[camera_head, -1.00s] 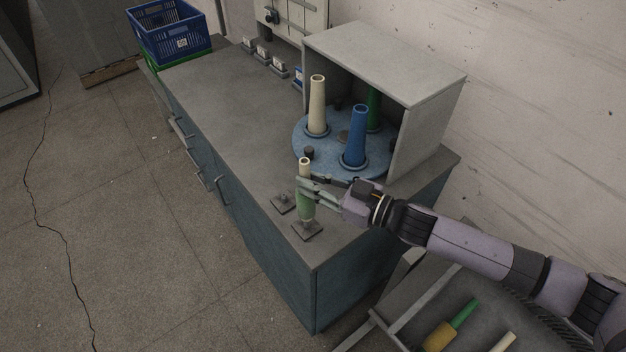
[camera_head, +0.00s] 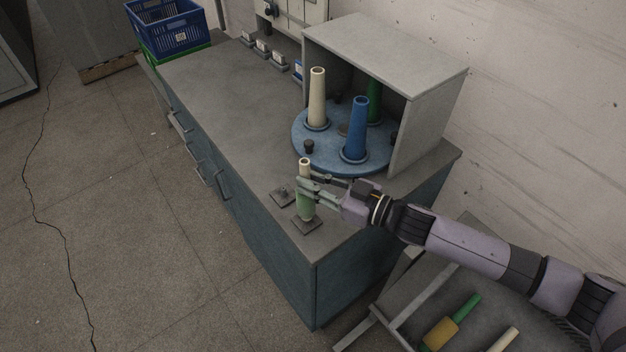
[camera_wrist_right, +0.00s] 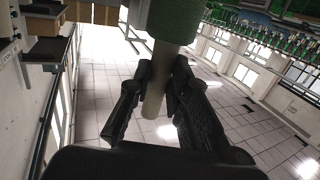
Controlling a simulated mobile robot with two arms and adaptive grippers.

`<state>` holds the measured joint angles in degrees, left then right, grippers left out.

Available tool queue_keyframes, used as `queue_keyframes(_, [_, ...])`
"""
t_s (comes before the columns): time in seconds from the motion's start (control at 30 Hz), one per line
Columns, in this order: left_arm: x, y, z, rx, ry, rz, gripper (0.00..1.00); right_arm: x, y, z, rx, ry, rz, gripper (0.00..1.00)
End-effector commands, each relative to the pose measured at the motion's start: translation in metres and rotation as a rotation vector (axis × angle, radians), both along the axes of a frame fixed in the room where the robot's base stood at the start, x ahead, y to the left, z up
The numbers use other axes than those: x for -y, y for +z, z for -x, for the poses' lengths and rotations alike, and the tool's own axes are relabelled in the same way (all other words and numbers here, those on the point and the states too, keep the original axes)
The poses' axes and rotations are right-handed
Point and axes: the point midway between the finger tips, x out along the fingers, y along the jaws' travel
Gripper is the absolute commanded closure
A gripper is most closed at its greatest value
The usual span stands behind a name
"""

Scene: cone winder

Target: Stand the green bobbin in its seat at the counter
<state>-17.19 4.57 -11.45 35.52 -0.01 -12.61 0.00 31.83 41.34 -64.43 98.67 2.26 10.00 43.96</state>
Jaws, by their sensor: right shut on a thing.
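The green bobbin (camera_head: 305,205), a pale tube with green winding, stands upright at the counter's (camera_head: 230,120) front corner. My right gripper (camera_head: 308,188) is shut on its upper part from the right. The bobbin's foot is at or just above a dark square seat (camera_head: 309,227); I cannot tell whether it touches. A second square seat (camera_head: 281,197) with a short peg is empty just behind and left. In the right wrist view, the fingers (camera_wrist_right: 160,97) close around the pale tube (camera_wrist_right: 154,100), with the green winding (camera_wrist_right: 178,20) beyond. My left gripper is not in view.
A blue turntable (camera_head: 318,157) with cream (camera_head: 317,98), blue (camera_head: 357,130) and green (camera_head: 375,100) cones stands behind, under a grey hood (camera_head: 385,50). A blue crate (camera_head: 170,35) is at the far left. A tray with bobbins (camera_head: 440,334) is at lower right.

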Motion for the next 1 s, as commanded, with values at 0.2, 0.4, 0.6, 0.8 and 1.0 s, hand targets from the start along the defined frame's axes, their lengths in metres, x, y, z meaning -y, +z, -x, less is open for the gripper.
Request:
queue_keyframes(0.2, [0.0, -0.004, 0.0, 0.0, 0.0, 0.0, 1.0, 0.0, -0.006, 0.0, 0.001, 0.0, -0.001, 1.0])
queue_keyframes(0.4, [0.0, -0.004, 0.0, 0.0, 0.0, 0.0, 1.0, 0.0, -0.006, 0.0, 0.001, 0.0, -0.001, 1.0])
queue_keyframes(0.6, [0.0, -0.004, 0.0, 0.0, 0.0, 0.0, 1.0, 0.0, -0.006, 0.0, 0.001, 0.0, -0.001, 1.0])
queue_keyframes(0.8, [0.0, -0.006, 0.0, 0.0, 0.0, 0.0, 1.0, 0.0, -0.01, 0.0, 0.001, 0.0, -0.001, 1.0])
queue_keyframes(1.0, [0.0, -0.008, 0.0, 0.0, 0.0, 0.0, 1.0, 0.0, -0.015, 0.0, 0.001, 0.0, -0.001, 1.0])
